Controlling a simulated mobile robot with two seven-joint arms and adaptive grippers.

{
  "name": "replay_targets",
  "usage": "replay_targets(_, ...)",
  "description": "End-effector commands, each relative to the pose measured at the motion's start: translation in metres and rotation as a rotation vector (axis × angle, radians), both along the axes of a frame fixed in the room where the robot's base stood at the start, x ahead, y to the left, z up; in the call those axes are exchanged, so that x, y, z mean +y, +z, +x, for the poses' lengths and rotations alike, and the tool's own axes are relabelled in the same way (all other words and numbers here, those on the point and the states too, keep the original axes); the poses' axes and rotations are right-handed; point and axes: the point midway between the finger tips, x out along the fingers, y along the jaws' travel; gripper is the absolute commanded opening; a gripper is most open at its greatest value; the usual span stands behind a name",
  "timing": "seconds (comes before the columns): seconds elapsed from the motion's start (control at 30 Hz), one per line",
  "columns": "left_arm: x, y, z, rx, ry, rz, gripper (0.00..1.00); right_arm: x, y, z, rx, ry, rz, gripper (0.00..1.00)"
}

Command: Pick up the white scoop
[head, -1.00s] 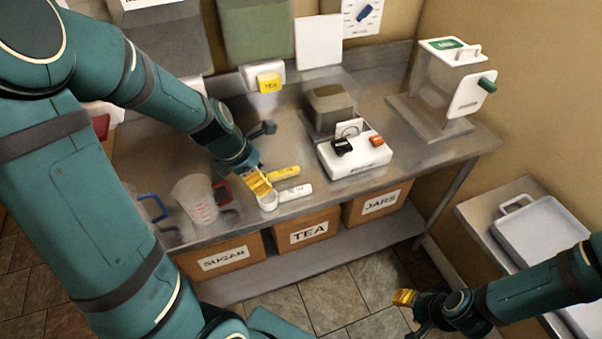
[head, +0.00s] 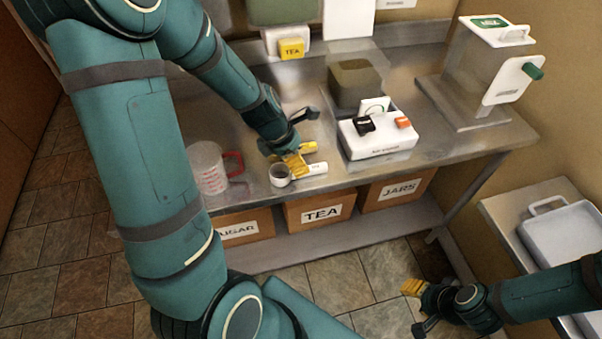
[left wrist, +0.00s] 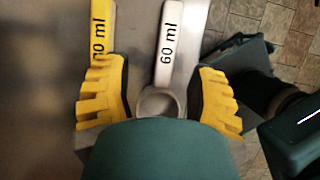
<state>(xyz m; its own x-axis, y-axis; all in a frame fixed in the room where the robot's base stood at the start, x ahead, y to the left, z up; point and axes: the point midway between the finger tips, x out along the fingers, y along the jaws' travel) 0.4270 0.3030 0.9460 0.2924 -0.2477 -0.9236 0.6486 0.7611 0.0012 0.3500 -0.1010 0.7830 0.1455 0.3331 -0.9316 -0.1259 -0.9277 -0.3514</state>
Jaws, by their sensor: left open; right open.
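The white scoop (head: 312,169) lies on the steel table near its front edge, its handle pointing right in the head view. In the left wrist view its handle (left wrist: 168,45) reads "60 ml" and its grey-looking bowl (left wrist: 160,102) sits between my yellow fingers, partly hidden by my gripper. My left gripper (left wrist: 162,96) is open around the bowl, with no visible contact. The yellow scoop (left wrist: 102,30) lies beside it, left in the wrist view, partly behind one finger. My right gripper (head: 411,288) is open and empty, away from the table at lower right.
A clear measuring jug (head: 209,168) with a red handle stands left of the scoops. A white scale (head: 377,138) stands to the right, and a dispenser (head: 470,85) further right. Labelled boxes (head: 320,210) are on the shelf below. Bare tabletop lies between jug and scoops.

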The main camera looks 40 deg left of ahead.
Motion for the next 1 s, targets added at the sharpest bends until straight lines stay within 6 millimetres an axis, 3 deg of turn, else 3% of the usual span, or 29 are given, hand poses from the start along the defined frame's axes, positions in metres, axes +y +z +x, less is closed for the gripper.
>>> replay_targets(0.33, -0.018, -0.042, 0.01, 0.002, 0.0, -0.001, 0.57, 0.001, -0.023, -0.006, 0.015, 0.011, 0.004, 0.47)
replay_targets(0.63, -0.02, -0.044, 0.012, 0.001, 0.0, -0.001, 0.56, 0.001, -0.022, -0.007, 0.016, 0.013, 0.004, 0.47)
replay_targets(0.8, -0.02, -0.044, 0.012, 0.001, 0.0, -0.001, 0.0, 0.001, -0.022, -0.007, 0.016, 0.013, 0.004, 0.47)
replay_targets(1.0, -0.02, -0.044, 0.012, 0.001, 0.0, -0.001, 0.0, 0.001, -0.022, -0.007, 0.016, 0.013, 0.004, 0.47)
